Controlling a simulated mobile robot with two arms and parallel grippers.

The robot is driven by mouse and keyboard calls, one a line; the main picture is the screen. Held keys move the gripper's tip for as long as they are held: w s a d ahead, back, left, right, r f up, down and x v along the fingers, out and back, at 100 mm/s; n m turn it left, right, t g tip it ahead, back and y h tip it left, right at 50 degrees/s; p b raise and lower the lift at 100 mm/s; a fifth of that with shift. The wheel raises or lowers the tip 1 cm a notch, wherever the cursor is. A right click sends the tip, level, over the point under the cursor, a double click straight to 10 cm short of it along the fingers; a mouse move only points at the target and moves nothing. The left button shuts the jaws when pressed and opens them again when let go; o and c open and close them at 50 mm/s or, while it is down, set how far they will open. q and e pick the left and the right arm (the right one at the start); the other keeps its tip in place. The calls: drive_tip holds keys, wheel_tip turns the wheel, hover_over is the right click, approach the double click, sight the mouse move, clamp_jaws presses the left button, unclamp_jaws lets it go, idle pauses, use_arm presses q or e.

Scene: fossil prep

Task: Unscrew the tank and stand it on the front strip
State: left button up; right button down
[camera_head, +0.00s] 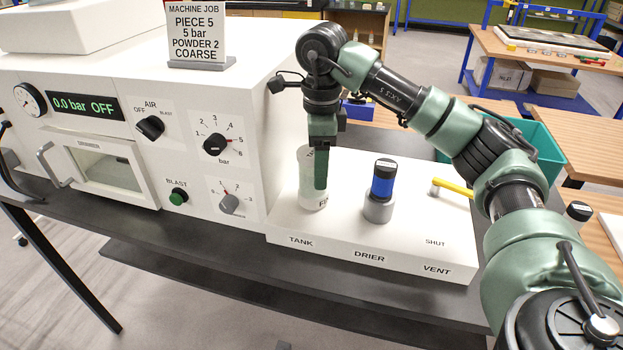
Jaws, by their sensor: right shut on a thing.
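The tank (312,193) is a pale, whitish cylinder standing upright on the white block (430,240), behind the label TANK. My right gripper (321,180) points down and is shut on the tank; its green finger covers part of the tank's front and lettering. I cannot tell whether the tank is still seated in its fitting. The front strip (350,258) carries the labels TANK, DRIER and VENT, and nothing stands on it. My left gripper is not in view.
The drier (381,185), blue with a black cap, stands right of the tank. A yellow lever (453,188) is further right near SHUT. The white machine (260,150) with dials rises close on the left; its display reads 0.0 bar OFF. A job sign (198,32) stands on top.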

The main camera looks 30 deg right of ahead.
drive_tip(key=shift+w+r+n, duration=0.1)
drive_tip(key=shift+n, duration=0.3)
drive_tip(key=shift+r, duration=0.2)
idle(0.3)
drive_tip(key=n, duration=0.5)
drive_tip(key=shift+w+n, duration=0.3)
drive_tip(key=shift+w, duration=0.05)
drive_tip(key=shift+d, duration=0.1)
drive_tip(key=shift+p, duration=0.3)
